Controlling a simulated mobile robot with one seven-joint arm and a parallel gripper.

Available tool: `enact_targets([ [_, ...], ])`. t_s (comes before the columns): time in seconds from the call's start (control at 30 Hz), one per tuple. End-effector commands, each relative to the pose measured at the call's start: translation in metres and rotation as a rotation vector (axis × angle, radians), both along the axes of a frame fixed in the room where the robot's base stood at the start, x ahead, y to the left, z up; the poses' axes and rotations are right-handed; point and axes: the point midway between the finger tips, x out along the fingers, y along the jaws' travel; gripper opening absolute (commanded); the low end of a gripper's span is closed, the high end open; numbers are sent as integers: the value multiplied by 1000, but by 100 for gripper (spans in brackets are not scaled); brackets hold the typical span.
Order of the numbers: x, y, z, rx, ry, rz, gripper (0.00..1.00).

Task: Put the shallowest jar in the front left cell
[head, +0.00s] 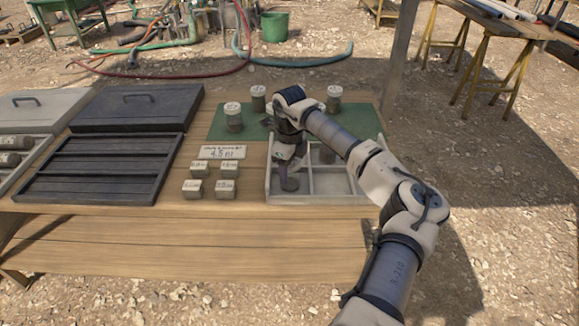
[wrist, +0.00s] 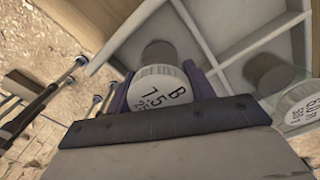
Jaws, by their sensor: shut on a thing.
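My gripper (head: 289,182) is over the front left part of the pale divided tray (head: 335,199) in the head view. It is shut on a jar with a white lid (wrist: 166,88), seen between the fingers in the wrist view. The lid reads "B" and "7.5", with a lower line partly hidden. In the head view my gripper hides this jar. I cannot tell whether its base touches the tray floor. Another jar (wrist: 301,106) stands in the tray at right in the wrist view; a jar (head: 327,154) also shows in a back cell in the head view. Three lidded jars (head: 233,117) (head: 258,98) (head: 334,98) stand on the green mat.
A card reading about "4.5 m" (head: 221,153) and several small labelled blocks (head: 193,189) lie left of the tray. A dark slotted box (head: 95,170) with its lid lies further left. Tray dividers rise close around my gripper.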

Motion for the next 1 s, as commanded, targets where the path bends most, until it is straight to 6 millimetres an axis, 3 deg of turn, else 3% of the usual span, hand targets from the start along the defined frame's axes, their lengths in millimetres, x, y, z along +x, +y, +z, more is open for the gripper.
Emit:
enact_targets([
  [0.13, 0, 0, -3, 0, 0, 0, 23],
  [0.17, 0, 0, -4, 0, 0, 0, 55],
  [0.33, 0, 0, -3, 0, 0, 0, 75],
  [0.73, 1, 0, 7, 0, -3, 0, 75],
  [1.0, 1, 0, 61, -2, -4, -1, 75],
])
